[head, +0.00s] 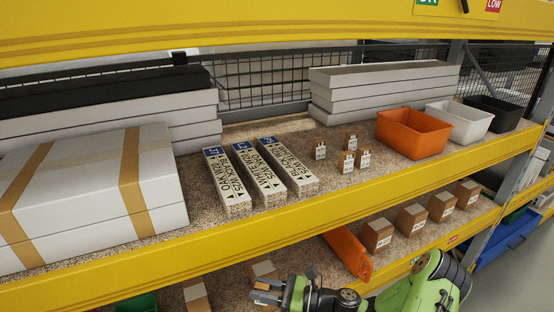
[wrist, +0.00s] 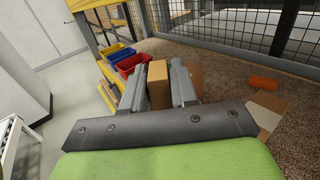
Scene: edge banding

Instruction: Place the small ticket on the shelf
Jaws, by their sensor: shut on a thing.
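My gripper (head: 268,292) is at the bottom middle of the head view, in front of the lower shelf and below the upper shelf's yellow front beam. In the wrist view my gripper (wrist: 160,88) is shut on a small brown box (wrist: 159,86), which sits upright between the two grey fingers. I cannot make out a paper ticket; any label on the held box is hidden. The upper shelf (head: 340,193) has a speckled board surface. Several small labelled brown boxes (head: 346,162) stand on it, right of three labelled board stacks (head: 265,175).
An orange bin (head: 413,134), a white bin (head: 459,121) and a black bin (head: 494,115) stand at the right. Large white cartons (head: 90,195) fill the left. Labelled brown boxes (head: 411,219) and an orange piece (head: 348,252) are on the lower shelf. The yellow beam (head: 270,225) edges the upper shelf.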

